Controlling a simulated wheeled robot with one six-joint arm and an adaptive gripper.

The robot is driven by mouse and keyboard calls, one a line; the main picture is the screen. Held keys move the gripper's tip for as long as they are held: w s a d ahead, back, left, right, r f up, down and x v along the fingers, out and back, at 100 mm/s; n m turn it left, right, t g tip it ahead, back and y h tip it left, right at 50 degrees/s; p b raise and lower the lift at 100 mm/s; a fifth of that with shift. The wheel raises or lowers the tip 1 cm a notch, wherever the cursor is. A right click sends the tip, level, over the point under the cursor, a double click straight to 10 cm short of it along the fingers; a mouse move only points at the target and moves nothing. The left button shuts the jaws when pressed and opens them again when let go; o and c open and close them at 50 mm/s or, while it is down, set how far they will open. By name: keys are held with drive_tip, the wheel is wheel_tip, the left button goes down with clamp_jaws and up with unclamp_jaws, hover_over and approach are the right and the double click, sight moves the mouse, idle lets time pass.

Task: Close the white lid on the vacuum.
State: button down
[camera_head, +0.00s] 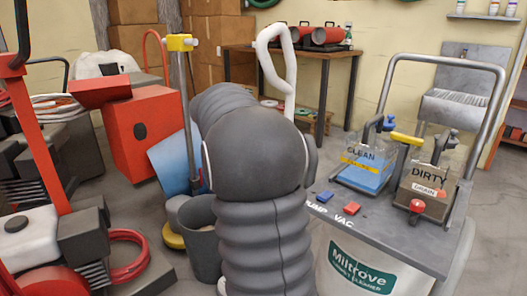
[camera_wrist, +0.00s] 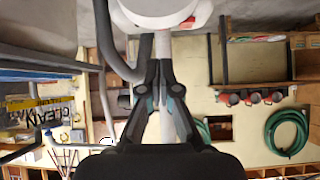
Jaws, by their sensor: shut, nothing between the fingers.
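A white rounded part (camera_wrist: 165,8) with a red patch at its edge shows at the top of the wrist view, cut off by the frame. I cannot tell for sure that it is the lid. My gripper (camera_wrist: 158,66) is shut and empty, its fingertips close below the white part in the picture; I cannot tell whether they touch. In the head view my dark arm hides the gripper. A machine with a white front (camera_head: 340,262) marked "Miltrove" and a grey top stands right of my arm. A white loop handle (camera_head: 274,50) rises behind my arm.
The machine carries a CLEAN tank (camera_head: 363,168) and a DIRTY tank (camera_head: 426,190), with a metal push bar (camera_head: 447,60) behind. A grey bin (camera_head: 201,243) and a yellow-topped pole (camera_head: 184,85) stand left of my arm. A wooden table (camera_head: 340,52) stands behind.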

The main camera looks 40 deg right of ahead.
drive_tip(key=x, duration=0.9)
drive_tip(key=shift+d+f+p, duration=0.2)
drive_tip(key=shift+f+p, duration=0.05)
drive_tip(key=shift+p, duration=0.15)
